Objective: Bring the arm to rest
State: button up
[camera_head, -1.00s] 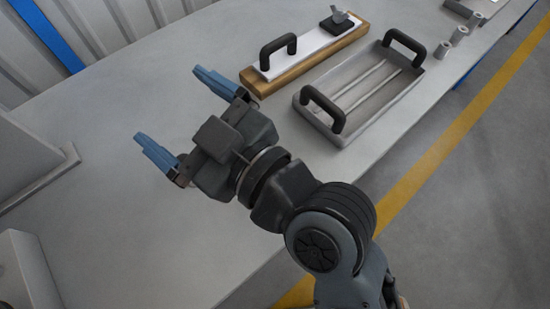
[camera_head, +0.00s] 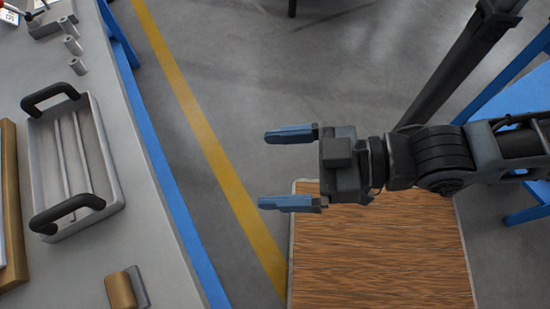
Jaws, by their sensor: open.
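My gripper (camera_head: 287,168) is in the middle of the head view, with its two blue fingers pointing left and spread wide apart. Nothing is between the fingers. My arm reaches in from the right edge.
A grey tray (camera_head: 108,160) with two black handles and two thin rods stands on the bench. Small grey cylinders (camera_head: 72,46) and a tan block (camera_head: 120,290) are also there. A wood-grain top (camera_head: 380,260) lies below my arm. Blue frames (camera_head: 520,105) stand at the right.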

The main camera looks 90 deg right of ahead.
jog(key=shift+s+d+r, duration=0.1)
jog(key=shift+s, duration=0.1)
jog(key=shift+r+p, duration=0.9)
dwell(0.4)
